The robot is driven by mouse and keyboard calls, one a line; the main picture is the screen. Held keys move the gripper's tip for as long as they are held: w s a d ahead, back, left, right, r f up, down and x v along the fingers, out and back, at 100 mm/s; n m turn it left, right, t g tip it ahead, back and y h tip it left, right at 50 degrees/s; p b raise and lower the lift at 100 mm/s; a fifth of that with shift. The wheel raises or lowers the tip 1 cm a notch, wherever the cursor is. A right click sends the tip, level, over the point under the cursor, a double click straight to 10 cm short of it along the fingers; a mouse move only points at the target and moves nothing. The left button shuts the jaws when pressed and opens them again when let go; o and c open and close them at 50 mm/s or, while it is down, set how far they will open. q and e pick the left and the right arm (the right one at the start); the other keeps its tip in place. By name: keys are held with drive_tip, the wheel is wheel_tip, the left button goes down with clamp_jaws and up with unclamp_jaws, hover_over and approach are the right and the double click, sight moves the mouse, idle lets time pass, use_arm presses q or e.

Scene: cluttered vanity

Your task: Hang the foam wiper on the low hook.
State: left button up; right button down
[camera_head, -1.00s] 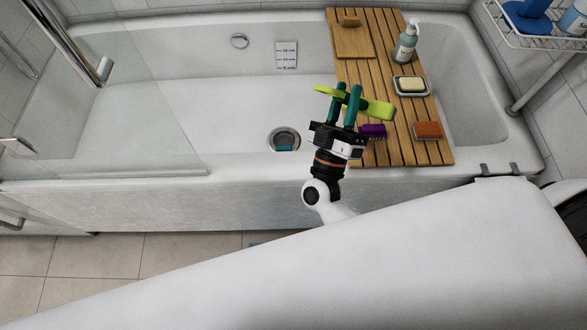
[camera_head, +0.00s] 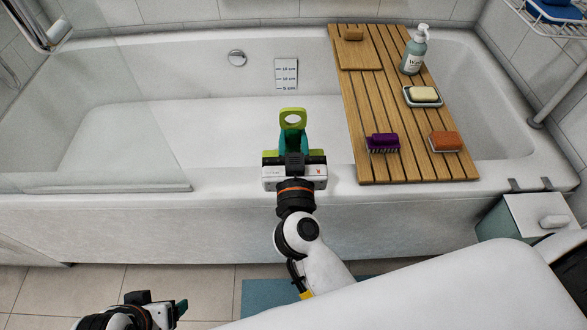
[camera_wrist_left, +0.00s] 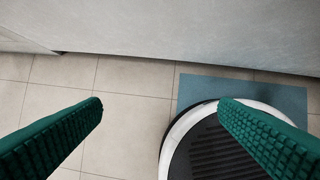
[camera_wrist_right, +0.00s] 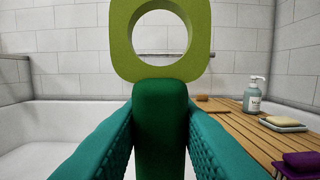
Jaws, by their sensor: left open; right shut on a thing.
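The foam wiper (camera_head: 284,118) is lime green with a ringed end. My right gripper (camera_head: 293,143) is shut on it above the tub's front rim. The ring points up, and part of the wiper is hidden behind the gripper. In the right wrist view, the ring (camera_wrist_right: 125,45) stands above the dark green grip held between the fingers. My left gripper (camera_head: 180,305) is low at the bottom left, over the floor. Its fingers show apart and empty in the left wrist view (camera_wrist_left: 160,105). I cannot make out the low hook in any view.
A slatted board (camera_head: 372,120) lies across the tub (camera_head: 200,130). It bears a purple brush (camera_head: 383,142), an orange brush (camera_head: 445,141), a soap dish (camera_head: 423,103) and a pump bottle (camera_head: 414,55). A glass screen (camera_head: 90,140) stands left; a wire shelf (camera_head: 550,25) hangs top right.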

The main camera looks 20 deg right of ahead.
sight(293, 149)
wheel_tip(293, 149, down, 3)
drive_tip(key=shift+f+b, duration=0.1)
drive_tip(key=shift+b, duration=0.7)
drive_tip(key=shift+f, duration=0.1)
drive_tip(key=shift+f+b, duration=0.8)
drive_tip(key=shift+f, duration=0.05)
drive_tip(key=shift+f+b, duration=0.65)
drive_tip(key=shift+f, duration=0.25)
use_arm(q)
drive_tip(key=w+d+r+t+h, duration=0.1)
drive_tip(key=w+d+r+t, duration=0.1)
drive_tip(key=w+r+t, duration=0.3)
drive_tip(key=w+d+r+t+h, duration=0.2)
drive_tip(key=w+d+r+t, duration=0.1)
drive_tip(key=w+r+t, duration=0.2)
drive_tip(key=w+t, duration=0.2)
drive_tip(key=w, duration=0.1)
drive_tip(key=shift+w+d+r+m, duration=0.15)
drive_tip(key=shift+w+d+m, duration=0.1)
drive_tip(key=shift+w+m, duration=0.1)
use_arm(e)
drive_tip(key=c, duration=1.1)
unclamp_jaws()
drive_tip(key=shift+f, duration=0.15)
drive_tip(key=shift+c, duration=0.2)
use_arm(q)
drive_tip(key=shift+s, duration=0.1)
